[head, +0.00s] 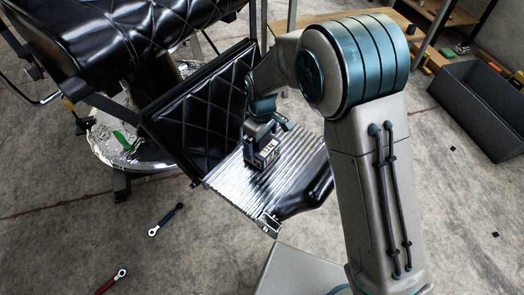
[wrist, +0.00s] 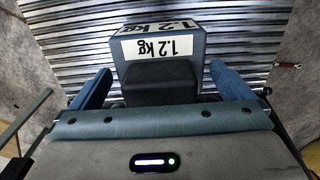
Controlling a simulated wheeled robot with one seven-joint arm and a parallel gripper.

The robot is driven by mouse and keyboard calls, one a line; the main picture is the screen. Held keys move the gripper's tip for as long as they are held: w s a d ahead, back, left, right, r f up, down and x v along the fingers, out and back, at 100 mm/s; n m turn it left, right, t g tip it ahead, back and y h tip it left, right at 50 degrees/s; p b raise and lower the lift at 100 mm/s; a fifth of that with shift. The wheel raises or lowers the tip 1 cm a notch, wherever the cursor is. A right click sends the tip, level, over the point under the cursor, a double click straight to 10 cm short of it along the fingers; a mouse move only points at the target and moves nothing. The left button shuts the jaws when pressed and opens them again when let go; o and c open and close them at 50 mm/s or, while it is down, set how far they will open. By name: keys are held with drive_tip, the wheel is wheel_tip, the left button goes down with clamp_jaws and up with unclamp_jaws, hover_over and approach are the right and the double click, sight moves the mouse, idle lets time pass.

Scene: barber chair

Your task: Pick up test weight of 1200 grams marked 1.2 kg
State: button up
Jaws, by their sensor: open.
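The test weight (wrist: 200,55) is a blue-grey block with white labels reading 1.2 kg, seen upside down in the wrist view. It stands on the ribbed metal footrest plate of the barber chair, where the head view also shows it (head: 266,156). My gripper (wrist: 161,72) is open, with one blue finger to the left and one to the right of the weight's near dark part. Gaps show between the fingers and the block. In the head view my gripper (head: 262,140) is right at the weight and hides its upper part.
The ribbed footrest plate (head: 225,182) has a black quilted pad (head: 195,115) behind it. A dark crate (head: 480,105) and a wooden bench stand at the right.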

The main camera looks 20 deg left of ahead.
wheel_tip(320, 180, down, 3)
drive_tip(key=shift+r, duration=0.2)
drive_tip(key=c, duration=1.3)
drive_tip(key=shift+r, duration=0.15)
drive_tip(key=c, duration=0.3)
drive_tip(key=shift+r, duration=0.1)
drive_tip(key=shift+c, duration=0.2)
